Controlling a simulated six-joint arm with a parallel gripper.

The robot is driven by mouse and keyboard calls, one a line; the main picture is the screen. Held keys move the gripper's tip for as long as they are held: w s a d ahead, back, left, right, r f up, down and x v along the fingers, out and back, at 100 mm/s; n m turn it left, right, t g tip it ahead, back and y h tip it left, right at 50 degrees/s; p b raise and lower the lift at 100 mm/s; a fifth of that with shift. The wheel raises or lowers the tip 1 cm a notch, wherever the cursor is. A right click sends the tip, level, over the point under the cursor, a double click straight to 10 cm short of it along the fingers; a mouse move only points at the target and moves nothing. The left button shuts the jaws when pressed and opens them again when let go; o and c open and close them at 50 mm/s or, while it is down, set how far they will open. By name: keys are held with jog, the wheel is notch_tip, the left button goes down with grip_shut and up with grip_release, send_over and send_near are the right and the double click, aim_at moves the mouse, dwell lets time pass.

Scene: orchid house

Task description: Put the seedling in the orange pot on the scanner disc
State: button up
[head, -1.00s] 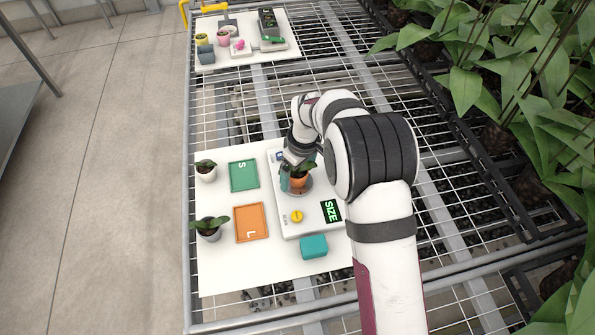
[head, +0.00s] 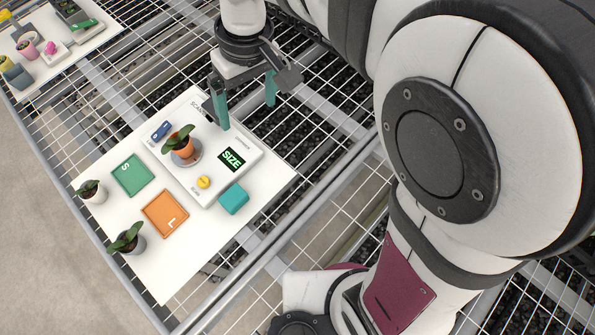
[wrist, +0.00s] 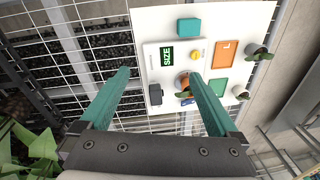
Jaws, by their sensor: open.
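The seedling in the orange pot (head: 183,152) stands upright on the round grey scanner disc (head: 194,163), which is set in the white scanner (head: 213,185). In the wrist view the potted seedling (wrist: 183,83) shows partly behind one finger. My gripper (head: 246,108) is open and empty, with teal fingers. It is above and to the right of the scanner's back edge, apart from the pot. The scanner's screen (head: 231,160) reads SIZE in green, and a yellow knob (head: 203,182) sits below the disc.
A green S tray (head: 132,176) and an orange L tray (head: 165,214) lie on the white board. Seedlings in a white pot (head: 93,194) and a grey pot (head: 131,242) stand at left. A teal block (head: 233,200) lies at right. Another board with items is at upper left.

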jog(key=s+d+f+m, duration=0.1)
jog(key=s+d+m, duration=1.1)
jog(key=s, duration=0.6)
jog(key=shift+d+f+m, duration=0.3)
jog(key=shift+d+f, duration=0.05)
jog(key=shift+d, duration=0.35)
